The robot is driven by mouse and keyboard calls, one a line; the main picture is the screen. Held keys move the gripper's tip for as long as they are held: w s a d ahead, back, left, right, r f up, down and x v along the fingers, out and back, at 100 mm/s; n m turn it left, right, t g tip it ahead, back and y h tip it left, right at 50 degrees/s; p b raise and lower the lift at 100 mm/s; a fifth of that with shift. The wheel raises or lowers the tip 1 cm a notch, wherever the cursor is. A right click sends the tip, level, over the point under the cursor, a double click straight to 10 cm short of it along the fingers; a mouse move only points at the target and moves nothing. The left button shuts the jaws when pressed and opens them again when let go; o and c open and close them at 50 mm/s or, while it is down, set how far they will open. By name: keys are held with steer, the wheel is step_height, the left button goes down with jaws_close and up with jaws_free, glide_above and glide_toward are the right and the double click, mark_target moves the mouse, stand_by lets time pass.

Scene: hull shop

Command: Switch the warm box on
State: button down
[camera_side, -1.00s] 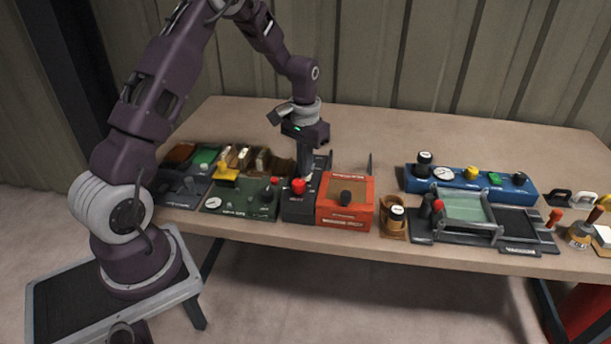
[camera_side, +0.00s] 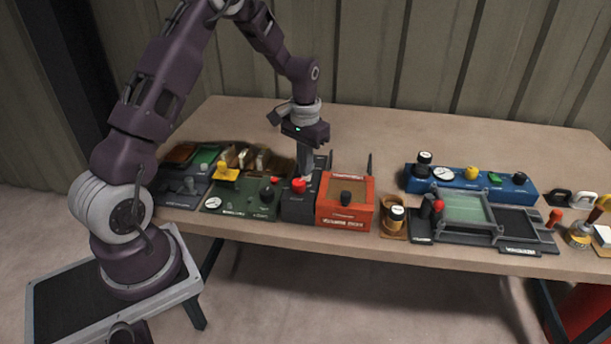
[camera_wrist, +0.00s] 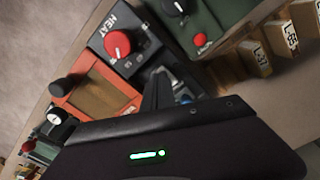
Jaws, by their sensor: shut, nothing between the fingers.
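The warm box (camera_side: 345,222) is an orange box with a brownish window on top and a dark knob (camera_side: 346,198) at its front. It also shows in the wrist view (camera_wrist: 88,72). Joined to its left is a dark grey panel (camera_side: 297,211) with a red knob (camera_side: 299,186), marked HEAT in the wrist view, where the knob (camera_wrist: 117,43) has a pale pointer line. My gripper (camera_side: 305,180) is shut and empty, pointing down just behind the red knob. In the wrist view my fingers (camera_wrist: 158,84) appear apart from the knob; the side view leaves contact unclear.
A green panel (camera_side: 235,205) with knobs stands close on the left. A blue panel (camera_side: 470,184) and a grey tray fixture (camera_side: 468,232) lie further right.

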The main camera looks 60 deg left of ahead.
steer(key=shift+f, duration=0.9)
stand_by(0.3)
steer(key=shift+r, duration=3.5)
